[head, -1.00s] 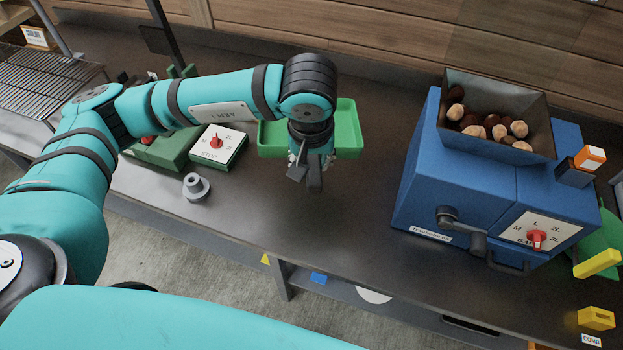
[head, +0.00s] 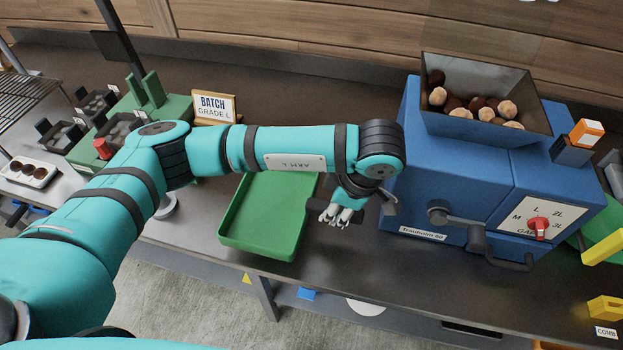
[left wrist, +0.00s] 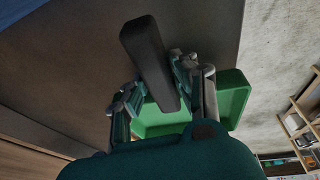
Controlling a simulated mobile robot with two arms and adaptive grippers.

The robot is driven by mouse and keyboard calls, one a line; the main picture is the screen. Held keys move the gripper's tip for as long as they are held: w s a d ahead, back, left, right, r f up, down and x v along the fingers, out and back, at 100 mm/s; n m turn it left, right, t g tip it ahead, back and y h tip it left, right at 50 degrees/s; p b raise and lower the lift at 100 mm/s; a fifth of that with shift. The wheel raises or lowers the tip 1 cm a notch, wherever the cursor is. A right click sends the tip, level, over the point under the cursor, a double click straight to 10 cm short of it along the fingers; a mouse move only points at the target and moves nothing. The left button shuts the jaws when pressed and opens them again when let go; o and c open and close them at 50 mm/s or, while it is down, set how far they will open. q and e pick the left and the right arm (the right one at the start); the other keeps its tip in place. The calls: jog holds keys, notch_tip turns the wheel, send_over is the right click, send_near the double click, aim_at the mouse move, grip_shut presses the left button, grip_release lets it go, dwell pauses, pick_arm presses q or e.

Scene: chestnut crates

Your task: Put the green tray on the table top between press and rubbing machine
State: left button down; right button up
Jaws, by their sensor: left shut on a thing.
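The green tray (head: 262,222) is over the table top, left of the blue machine with the crank (head: 450,170). A green machine (head: 160,105) stands further left, partly hidden by my left arm. My left gripper (head: 340,215) is at the tray's right side and is shut. In the left wrist view a dark bar (left wrist: 150,65) lies between its fingers, with the green tray (left wrist: 232,98) behind them. I cannot tell whether the tray touches the table. My right gripper is out of view.
A hopper of chestnuts (head: 485,120) tops the blue machine. A batch card (head: 214,108) stands behind my left arm. A white dish with brown pieces (head: 30,172) is at the left. Bare table top (head: 330,110) lies behind the arm. The table's front edge runs close to the tray.

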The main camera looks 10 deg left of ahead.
aim_at(318, 183)
pick_arm(q)
jog(key=w+a, duration=0.1)
jog(key=w, duration=0.2)
jog(key=w+a+p, duration=0.1)
jog(key=w+a, duration=0.1)
jog(key=w, duration=0.1)
jog(key=w+a+f+p, duration=0.1)
jog(key=w+a, duration=0.1)
jog(key=shift+w+a, duration=0.15)
jog(key=shift+w, duration=0.25)
notch_tip(318, 183, down, 3)
jog(key=shift+f+p, duration=0.1)
jog(key=shift+p, duration=0.65)
jog(key=shift+f, duration=0.15)
jog(key=c, duration=1)
grip_release()
jog(key=shift+c, duration=0.2)
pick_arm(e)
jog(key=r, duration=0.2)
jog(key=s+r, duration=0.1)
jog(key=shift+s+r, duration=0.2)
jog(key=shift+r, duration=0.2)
pick_arm(q)
jog(key=b+v, duration=0.3)
jog(key=v, duration=0.9)
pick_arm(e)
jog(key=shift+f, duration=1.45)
